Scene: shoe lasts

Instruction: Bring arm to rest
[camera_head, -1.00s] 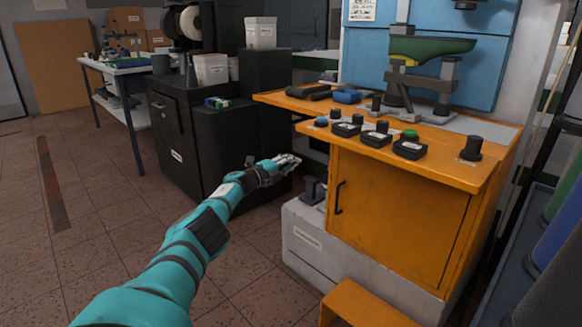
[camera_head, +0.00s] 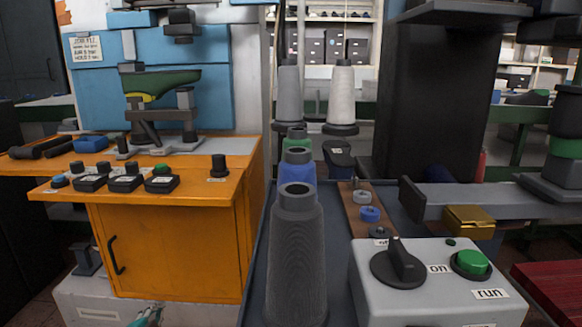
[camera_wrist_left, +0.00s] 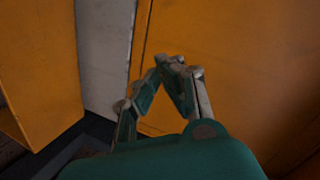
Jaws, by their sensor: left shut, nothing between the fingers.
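My left gripper (camera_head: 150,314) shows only as a small teal and grey tip at the bottom edge of the head view, in front of the orange cabinet (camera_head: 165,250). In the left wrist view the left gripper (camera_wrist_left: 172,64) has its fingertips together, with nothing between them. The orange cabinet panel (camera_wrist_left: 235,60) fills much of that view behind the fingers. I cannot tell the exact gap between the fingers and the panel. My right gripper is not in either view.
A grey control box (camera_head: 430,285) with a knob and green button stands at the front right. Thread cones, one dark grey (camera_head: 297,255), stand in a row in the middle. A machine with a green last (camera_head: 165,82) stands on the orange bench. A red surface (camera_head: 550,290) lies at right.

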